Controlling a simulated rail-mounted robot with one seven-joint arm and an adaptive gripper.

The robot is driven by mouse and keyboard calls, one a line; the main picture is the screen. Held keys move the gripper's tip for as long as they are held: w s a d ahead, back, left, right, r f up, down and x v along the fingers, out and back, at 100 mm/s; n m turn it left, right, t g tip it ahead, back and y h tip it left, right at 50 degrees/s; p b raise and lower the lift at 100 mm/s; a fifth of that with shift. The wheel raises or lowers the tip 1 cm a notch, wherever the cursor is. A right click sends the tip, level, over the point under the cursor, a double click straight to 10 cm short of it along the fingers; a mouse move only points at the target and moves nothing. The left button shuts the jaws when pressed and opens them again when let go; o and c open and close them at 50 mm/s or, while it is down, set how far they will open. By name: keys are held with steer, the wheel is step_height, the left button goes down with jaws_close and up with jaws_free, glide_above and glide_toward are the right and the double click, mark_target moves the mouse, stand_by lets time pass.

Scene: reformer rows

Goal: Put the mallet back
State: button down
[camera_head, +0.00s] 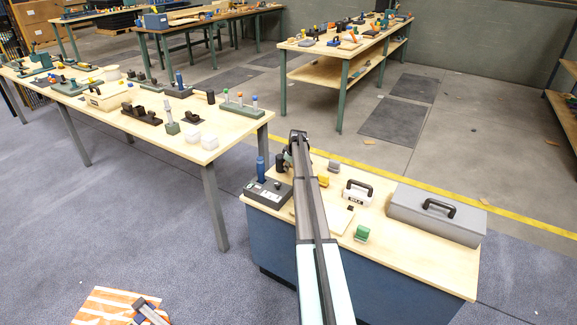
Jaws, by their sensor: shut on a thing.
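My arm reaches from the bottom of the view over the near blue workbench. My gripper (287,160) is at its far end, low over the bench's back left corner, small and partly hidden by the arm. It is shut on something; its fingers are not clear. A dark cylinder (280,163) shows right beside it and may be the mallet's head; no handle can be made out. A dark grey block with a blue upright bottle-like part (261,169) stands just left of it.
The near bench (400,253) also holds a grey toolbox (437,213), a white black-handled case (357,193), a green block (362,233) and small yellow pieces. A long table (225,143) with several tools stands left. An orange-striped mat (95,308) lies on the floor.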

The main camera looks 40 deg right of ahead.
stand_by(0.3)
steer(key=c, duration=1)
jaws_free()
steer(key=shift+f, duration=0.1)
steer(key=b+v, duration=0.1)
steer(key=v, duration=1.1)
steer(key=shift+b, duration=0.3)
steer(key=shift+s, duration=0.1)
